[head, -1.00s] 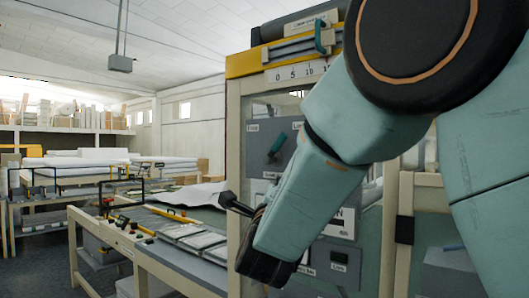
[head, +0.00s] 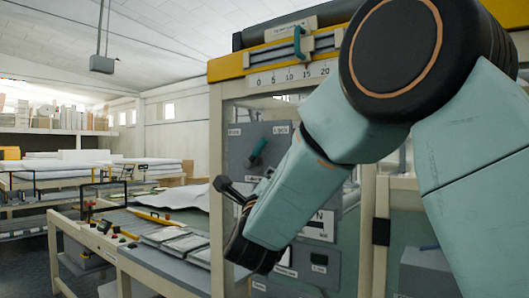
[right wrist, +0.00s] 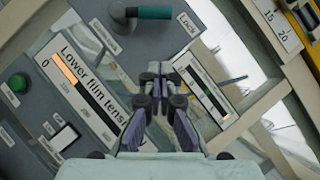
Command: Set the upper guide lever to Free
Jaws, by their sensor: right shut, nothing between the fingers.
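The guide lever (head: 258,152) has a teal handle on a grey panel of the machine. Its handle tilts up and right, toward the label Lock (head: 281,129); the label Free (head: 235,131) is at the upper left. The teal handle (right wrist: 155,12) also shows at the top of the right wrist view, by the Lock label (right wrist: 188,25). My right gripper (head: 222,184) is shut and empty, below and left of the lever and apart from it. In the right wrist view its fingers (right wrist: 157,70) point toward the panel below the lever. My left gripper is not in view.
A yellow beam with a number scale (head: 290,76) and another teal handle (head: 298,43) is above the panel. The right wrist view shows a film tension gauge (right wrist: 85,85) and a green button (right wrist: 19,83). A workbench (head: 130,255) with tools stands at the left.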

